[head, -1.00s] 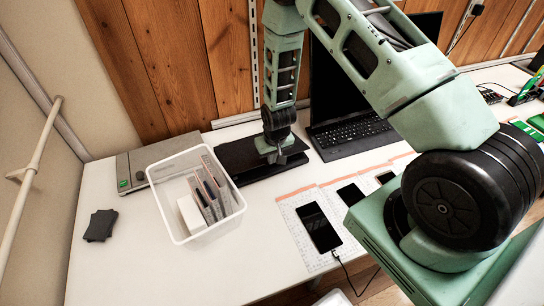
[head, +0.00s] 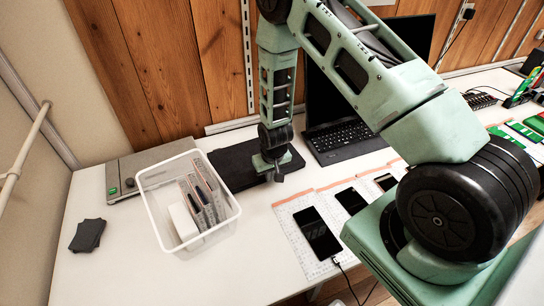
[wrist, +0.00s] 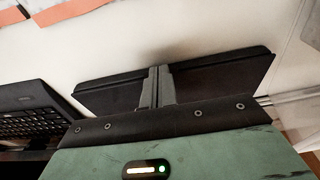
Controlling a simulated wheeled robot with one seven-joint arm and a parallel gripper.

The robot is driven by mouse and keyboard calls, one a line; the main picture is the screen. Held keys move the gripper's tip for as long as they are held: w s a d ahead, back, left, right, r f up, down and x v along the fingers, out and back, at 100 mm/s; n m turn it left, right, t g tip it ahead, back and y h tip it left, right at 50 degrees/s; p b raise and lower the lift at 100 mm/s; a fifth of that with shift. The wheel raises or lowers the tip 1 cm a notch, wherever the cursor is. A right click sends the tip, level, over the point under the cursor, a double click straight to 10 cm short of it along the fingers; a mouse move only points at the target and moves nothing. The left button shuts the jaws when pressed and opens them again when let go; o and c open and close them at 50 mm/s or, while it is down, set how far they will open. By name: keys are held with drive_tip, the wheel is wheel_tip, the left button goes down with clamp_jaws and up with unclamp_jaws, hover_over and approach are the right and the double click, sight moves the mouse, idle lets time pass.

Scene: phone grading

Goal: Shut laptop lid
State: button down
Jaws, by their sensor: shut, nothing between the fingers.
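The black laptop stands open at the back of the table, its keyboard (head: 345,137) facing up and its dark screen (head: 408,38) upright, partly hidden behind my arm. In the wrist view the laptop's base (wrist: 35,118) shows at the left edge. My gripper (head: 276,176) is to the left of the laptop, pointing down over the front part of a black mat (head: 228,163). In the wrist view my gripper (wrist: 157,88) has its fingers together with nothing between them, in front of the mat (wrist: 225,78). I cannot tell whether the fingertips touch it.
A white bin (head: 159,215) with phones and a white box stands left of the mat. A grey device (head: 125,172) and dark pads (head: 88,235) lie further left. Several phones, including a black one (head: 317,232), lie on patterned mats at the front. The wooden wall is close behind.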

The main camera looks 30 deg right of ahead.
drive_tip(key=s+r+b, duration=0.1)
drive_tip(key=s+r, duration=0.3)
drive_tip(key=r, duration=0.8)
drive_tip(key=shift+a+r, duration=0.2)
drive_tip(key=shift+a, duration=0.05)
drive_tip(key=s+a+r+n+g+y, duration=0.1)
drive_tip(key=s+a+r+n, duration=0.1)
drive_tip(key=s+a+r, duration=0.5)
drive_tip(key=s+a+r+n+y, duration=0.1)
drive_tip(key=s+a+r+n, duration=0.15)
drive_tip(key=a+r, duration=0.45)
drive_tip(key=s+a+r+n, duration=0.2)
drive_tip(key=s+r, duration=0.1)
drive_tip(key=s, duration=0.4)
drive_tip(key=s+a+r+n+g+h, duration=0.1)
drive_tip(key=s+a+r+n, duration=0.2)
drive_tip(key=s, duration=0.4)
drive_tip(key=shift+s, duration=0.15)
